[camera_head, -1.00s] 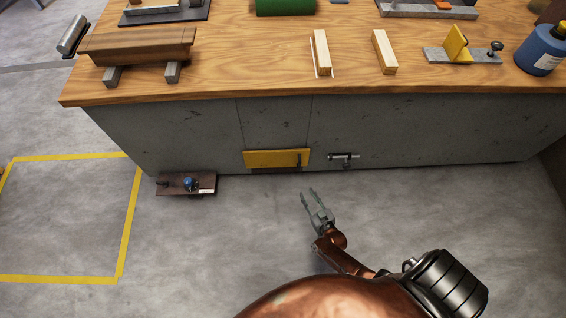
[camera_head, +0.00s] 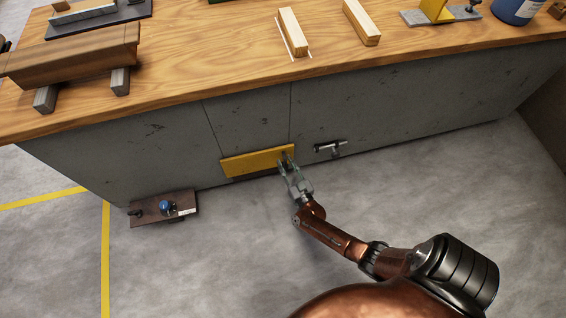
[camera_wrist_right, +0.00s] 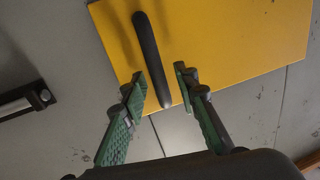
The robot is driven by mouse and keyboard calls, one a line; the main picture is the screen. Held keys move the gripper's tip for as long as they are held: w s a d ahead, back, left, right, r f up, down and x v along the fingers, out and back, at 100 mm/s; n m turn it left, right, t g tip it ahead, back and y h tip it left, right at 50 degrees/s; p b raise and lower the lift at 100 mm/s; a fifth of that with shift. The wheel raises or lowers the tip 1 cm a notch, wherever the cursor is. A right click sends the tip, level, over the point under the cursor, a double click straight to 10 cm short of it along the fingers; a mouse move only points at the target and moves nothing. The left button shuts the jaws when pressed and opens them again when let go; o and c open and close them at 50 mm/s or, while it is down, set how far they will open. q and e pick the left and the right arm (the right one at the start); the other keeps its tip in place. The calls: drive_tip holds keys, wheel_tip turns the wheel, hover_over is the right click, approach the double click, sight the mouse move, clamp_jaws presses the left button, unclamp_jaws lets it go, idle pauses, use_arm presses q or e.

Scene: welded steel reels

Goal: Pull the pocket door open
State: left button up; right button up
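The yellow pocket door (camera_head: 248,163) is a flat panel low in the grey front of the workbench. A dark bar handle (camera_wrist_right: 147,45) stands off its face near one end. My right gripper (camera_head: 288,166) is at that handle, at the door's right end in the head view. In the right wrist view the fingers of my right gripper (camera_wrist_right: 161,76) are apart, one on each side of the handle's near end. A gap shows between the handle and the right finger; I cannot tell whether the left finger touches it. My left gripper is not in view.
A metal latch (camera_head: 329,147) sticks out of the bench front right of the door. A brown board (camera_head: 150,212) with a blue knob is low at the left. The wooden benchtop (camera_head: 200,75) overhangs above. The floor in front of the door is clear.

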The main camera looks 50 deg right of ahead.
drive_tip(key=shift+w+d+r, duration=0.1)
drive_tip(key=shift+w, duration=0.1)
drive_tip(key=shift+c, duration=0.3)
clamp_jaws()
idle(0.3)
